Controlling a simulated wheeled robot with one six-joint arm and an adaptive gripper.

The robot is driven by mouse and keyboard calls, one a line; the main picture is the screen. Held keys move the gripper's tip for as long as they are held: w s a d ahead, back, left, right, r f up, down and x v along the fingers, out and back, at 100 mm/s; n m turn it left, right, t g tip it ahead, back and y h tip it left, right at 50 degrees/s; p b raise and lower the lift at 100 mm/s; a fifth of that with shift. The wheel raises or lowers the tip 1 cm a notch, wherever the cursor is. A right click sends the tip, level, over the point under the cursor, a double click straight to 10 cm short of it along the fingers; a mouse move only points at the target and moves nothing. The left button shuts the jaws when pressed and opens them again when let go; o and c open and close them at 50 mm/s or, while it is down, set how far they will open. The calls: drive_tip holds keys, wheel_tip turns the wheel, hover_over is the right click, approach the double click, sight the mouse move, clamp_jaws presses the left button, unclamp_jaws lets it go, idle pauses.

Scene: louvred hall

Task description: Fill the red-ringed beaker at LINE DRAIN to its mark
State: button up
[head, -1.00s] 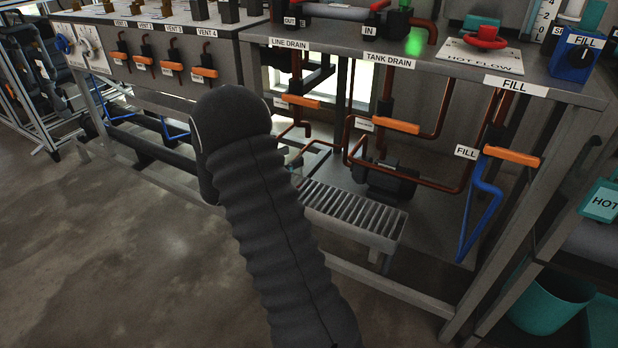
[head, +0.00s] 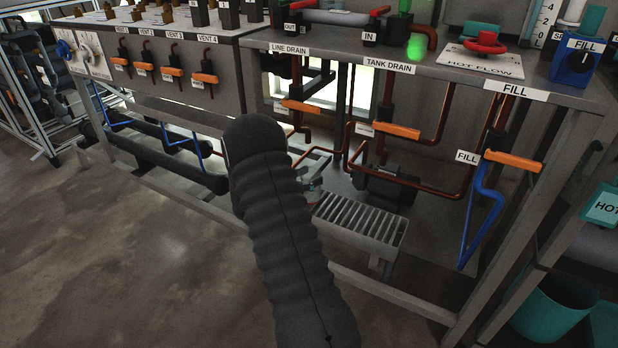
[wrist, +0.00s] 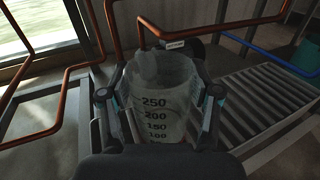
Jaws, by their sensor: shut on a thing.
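In the wrist view a clear beaker (wrist: 157,103) with black marks from 100 to 250 stands between the fingers of my gripper (wrist: 160,93), which is shut on it. Its lower part is hidden and I cannot make out a red ring or any liquid. In the head view my dark arm hides the beaker and most of the gripper. The LINE DRAIN label (head: 290,48) is on the bench edge, with an orange valve handle (head: 300,107) below it. A copper pipe (wrist: 118,38) passes close behind the beaker in the wrist view.
A slatted metal grate (head: 358,220) lies right of the gripper, and also shows in the wrist view (wrist: 262,105). The TANK DRAIN handle (head: 396,131) and FILL handle (head: 512,161) are farther right. A bench rail (head: 385,293) crosses in front. The floor at left is clear.

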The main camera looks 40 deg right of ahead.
drive_tip(key=shift+f, duration=0.1)
drive_tip(key=o, duration=1.2)
drive_tip(key=shift+o, duration=0.2)
